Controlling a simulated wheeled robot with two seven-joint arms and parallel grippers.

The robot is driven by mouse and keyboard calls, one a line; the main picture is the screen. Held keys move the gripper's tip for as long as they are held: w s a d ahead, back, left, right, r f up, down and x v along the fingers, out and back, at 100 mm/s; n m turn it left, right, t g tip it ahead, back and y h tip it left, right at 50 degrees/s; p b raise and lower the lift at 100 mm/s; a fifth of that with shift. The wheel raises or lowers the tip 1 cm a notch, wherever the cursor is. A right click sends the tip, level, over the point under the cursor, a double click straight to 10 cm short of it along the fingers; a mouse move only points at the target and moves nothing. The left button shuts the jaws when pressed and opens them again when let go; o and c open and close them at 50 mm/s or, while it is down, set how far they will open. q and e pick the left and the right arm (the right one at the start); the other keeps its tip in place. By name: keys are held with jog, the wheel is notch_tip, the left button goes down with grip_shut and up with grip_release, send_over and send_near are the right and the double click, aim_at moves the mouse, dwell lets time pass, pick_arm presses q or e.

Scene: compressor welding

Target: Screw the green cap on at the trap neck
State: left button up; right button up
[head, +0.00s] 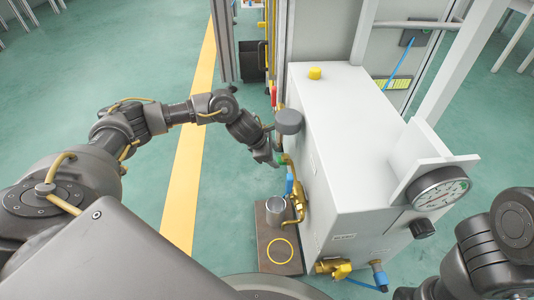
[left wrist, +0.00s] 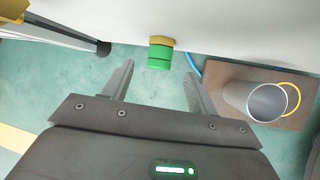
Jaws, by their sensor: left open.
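The green cap (left wrist: 160,57) sits at the brass trap neck (left wrist: 161,41) on the side of the white cabinet, in the left wrist view. A bit of green also shows at my left gripper's tip in the head view (head: 280,158). My left gripper (left wrist: 158,72) is open, with its two fingers apart. The cap appears in line with the gap between the fingertips, and neither finger visibly touches it. In the head view, my left gripper (head: 269,156) is close beside the cabinet's left side. I cannot tell how far the cap is threaded. My right gripper does not show.
The white cabinet (head: 345,120) carries a pressure gauge (head: 440,190), brass piping and blue-handled fittings. A brown board (head: 284,262) on the floor bears a metal cup (head: 275,209) and a yellow ring (head: 281,251).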

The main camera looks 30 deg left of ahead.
pick_arm(q)
jog(key=b+x, duration=0.2)
jog(key=x, duration=0.2)
jog(key=shift+w+f, duration=0.1)
jog(key=shift+f, duration=0.1)
